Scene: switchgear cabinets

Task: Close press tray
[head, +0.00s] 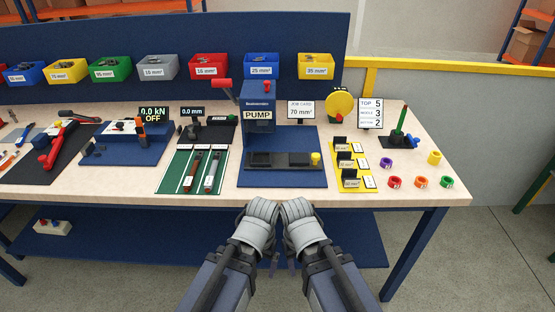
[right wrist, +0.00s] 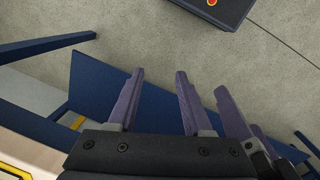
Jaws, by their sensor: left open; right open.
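The press tray (head: 283,166) is a long dark tray on the blue base plate of the pump press (head: 258,112). A yellow knob (head: 315,158) stands at its right end. The tray sticks out to the right, past the press body. My left gripper (head: 273,267) and right gripper (head: 291,264) are side by side in front of the table edge, below the tray and apart from it. Their fingers are mostly hidden behind my wrists. In the right wrist view, my right gripper (right wrist: 160,74) is open and empty, with my left gripper's fingers (right wrist: 232,108) beside it.
Colored rings (head: 420,182) lie at the right. The table's front edge (head: 390,197) lies between my grippers and the press.

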